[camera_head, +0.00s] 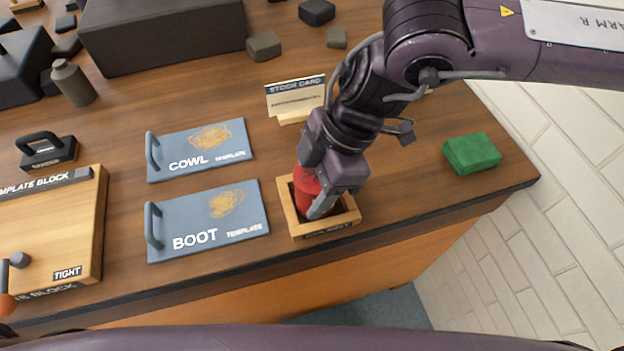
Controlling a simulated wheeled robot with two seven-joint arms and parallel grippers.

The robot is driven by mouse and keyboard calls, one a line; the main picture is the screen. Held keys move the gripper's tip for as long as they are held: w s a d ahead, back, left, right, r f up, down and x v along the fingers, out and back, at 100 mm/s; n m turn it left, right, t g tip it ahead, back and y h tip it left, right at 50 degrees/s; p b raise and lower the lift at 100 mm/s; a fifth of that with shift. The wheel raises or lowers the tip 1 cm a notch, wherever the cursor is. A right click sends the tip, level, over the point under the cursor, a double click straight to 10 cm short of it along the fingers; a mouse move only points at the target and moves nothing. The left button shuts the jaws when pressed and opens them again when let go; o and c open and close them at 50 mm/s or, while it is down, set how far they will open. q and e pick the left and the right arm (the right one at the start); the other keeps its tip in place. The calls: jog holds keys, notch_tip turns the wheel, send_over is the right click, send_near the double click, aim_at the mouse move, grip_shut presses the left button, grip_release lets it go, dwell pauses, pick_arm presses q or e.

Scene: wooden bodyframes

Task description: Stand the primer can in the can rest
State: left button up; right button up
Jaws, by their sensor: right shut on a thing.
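The primer can, a red cylinder (306,187), stands about upright inside the can rest, a square wooden tray with low walls (326,228) near the table's front edge. My right gripper (322,205) is shut on the red can from above and from the right, and hides part of it. I cannot tell whether the can's bottom touches the floor of the rest. My left gripper is not in view.
A stock card (296,97) stands behind the rest. Blue-grey COWL (199,150) and BOOT (207,221) templates lie to the left. A wooden template block (97,215) is at far left. A green block (471,153) sits at right, with bare table around it.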

jog(key=o, duration=1.2)
jog(key=shift+f, duration=0.1)
jog(key=v, duration=1.2)
jog(key=shift+a, duration=0.1)
